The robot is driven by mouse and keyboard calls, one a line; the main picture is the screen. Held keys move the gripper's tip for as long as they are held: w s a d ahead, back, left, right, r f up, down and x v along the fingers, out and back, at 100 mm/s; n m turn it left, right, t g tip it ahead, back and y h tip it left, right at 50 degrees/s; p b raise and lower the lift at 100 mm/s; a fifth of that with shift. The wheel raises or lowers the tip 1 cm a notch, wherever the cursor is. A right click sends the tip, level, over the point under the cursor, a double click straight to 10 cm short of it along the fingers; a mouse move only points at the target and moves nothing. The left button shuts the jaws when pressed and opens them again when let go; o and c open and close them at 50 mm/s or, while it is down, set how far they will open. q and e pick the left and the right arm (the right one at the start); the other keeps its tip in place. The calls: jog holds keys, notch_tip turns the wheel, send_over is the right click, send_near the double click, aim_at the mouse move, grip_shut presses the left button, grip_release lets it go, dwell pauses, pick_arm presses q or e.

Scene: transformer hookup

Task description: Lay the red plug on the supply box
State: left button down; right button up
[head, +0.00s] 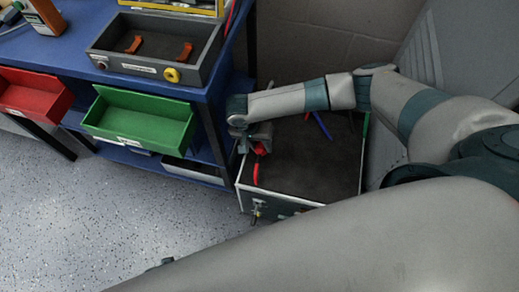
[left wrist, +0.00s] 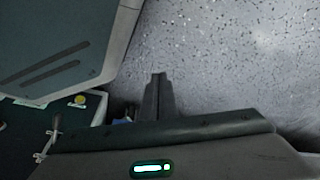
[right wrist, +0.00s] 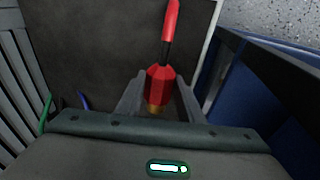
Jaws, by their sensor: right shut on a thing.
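The red plug (head: 262,149) is held in my right gripper (head: 250,146), over the left edge of the supply box (head: 310,170). The box has a dark top with pale edges. In the right wrist view the plug (right wrist: 159,86) sits between the two fingers, its brass end towards the palm and its black and red lead (right wrist: 170,22) running away over the box top. I cannot tell whether the plug touches the top. My left gripper (left wrist: 158,96) shows in the left wrist view with its fingers together and empty, over the floor.
A blue workbench (head: 75,45) stands left of the box, with open green (head: 140,122) and red (head: 30,98) drawers. A grey tray (head: 150,55) lies on it. Blue (head: 322,126) and green (head: 366,124) leads show at the box's far side. A wall is behind.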

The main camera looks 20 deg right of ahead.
jog(key=shift+f, duration=0.45)
pick_arm(q)
jog(key=shift+w+d+r, duration=0.1)
jog(key=shift+w+r, duration=0.15)
jog(key=shift+r, duration=0.65)
pick_arm(e)
jog(key=shift+f, duration=1.55)
jog(key=o, duration=1.3)
